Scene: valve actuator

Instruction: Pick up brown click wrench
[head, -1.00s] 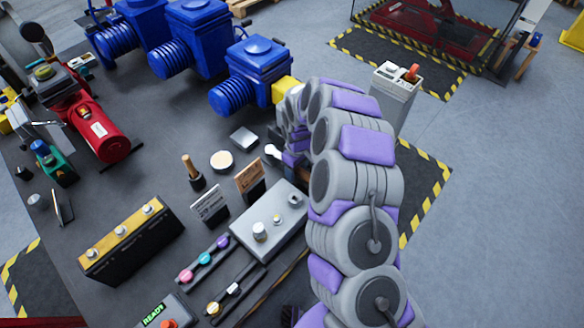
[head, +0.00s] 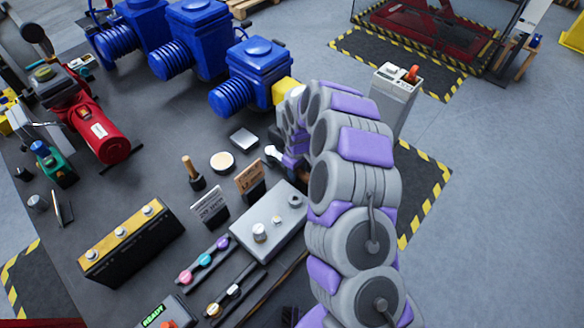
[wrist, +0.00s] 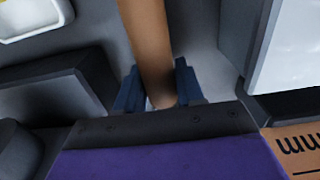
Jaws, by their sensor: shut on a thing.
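My gripper (wrist: 158,88) is shut in the wrist view, with its dark blue fingers on either side of a smooth brown handle, the brown click wrench (wrist: 146,40). The handle runs up out of the top of the picture, so the wrench's far end is not seen. In the head view my purple and grey arm reaches to the right part of the bench. It hides most of the gripper and the wrench there.
A brown sign (head: 250,178) and a white sign (head: 209,207) stand beside a grey box with knobs (head: 268,228). A short brown-handled tool (head: 191,170) stands upright in a black base. Blue valve actuators (head: 258,62) stand at the back.

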